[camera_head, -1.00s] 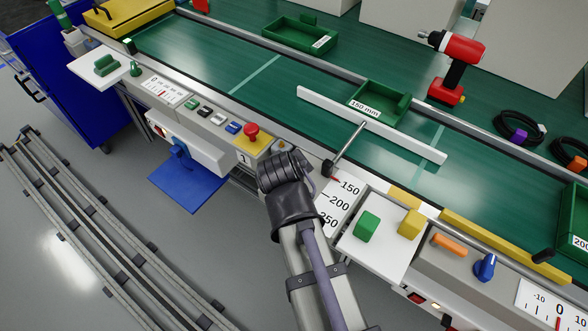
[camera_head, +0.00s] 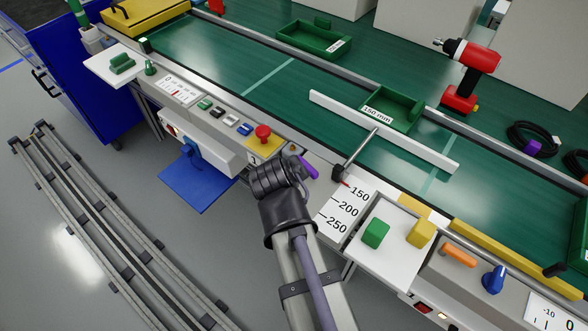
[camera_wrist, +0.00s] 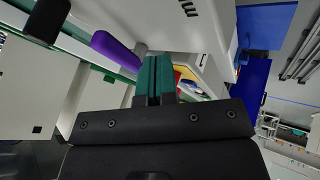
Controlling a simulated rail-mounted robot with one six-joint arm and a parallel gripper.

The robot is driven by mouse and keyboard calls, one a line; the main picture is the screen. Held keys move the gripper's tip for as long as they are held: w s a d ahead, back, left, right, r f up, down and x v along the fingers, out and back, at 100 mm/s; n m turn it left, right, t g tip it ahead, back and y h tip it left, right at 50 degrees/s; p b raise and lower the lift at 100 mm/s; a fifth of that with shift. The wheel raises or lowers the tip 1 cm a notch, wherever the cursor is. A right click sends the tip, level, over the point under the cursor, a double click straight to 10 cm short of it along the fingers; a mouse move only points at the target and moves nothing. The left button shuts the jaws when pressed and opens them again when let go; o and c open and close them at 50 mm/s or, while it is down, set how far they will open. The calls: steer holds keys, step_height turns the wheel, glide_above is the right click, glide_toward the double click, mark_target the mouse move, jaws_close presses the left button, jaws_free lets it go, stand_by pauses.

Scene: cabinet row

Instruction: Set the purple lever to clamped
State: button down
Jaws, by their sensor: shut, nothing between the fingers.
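The purple lever (camera_head: 309,168) shows at the front edge of the conveyor bench, just right of my wrist in the head view. Only part of its handle is visible there; its base is hidden behind my arm. In the wrist view the purple lever (camera_wrist: 115,50) is a rounded purple handle lying at a slant, left of my fingertips and apart from them. My gripper (camera_wrist: 157,72) is shut and empty, its two dark green fingers together. In the head view my wrist hides the fingers. I cannot read any clamped marking.
A black block with a metal rod (camera_head: 358,155) stands right of the lever, above a scale plate (camera_head: 342,208) marked 150, 200 and 250. A red mushroom button (camera_head: 263,134) is to the left. A white tray (camera_head: 385,258) bears green and yellow blocks.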

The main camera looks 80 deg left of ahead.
steer(key=p+v, duration=0.8)
steer(key=v, duration=0.2)
steer(key=shift+s+d, duration=0.25)
steer(key=shift+s, duration=0.2)
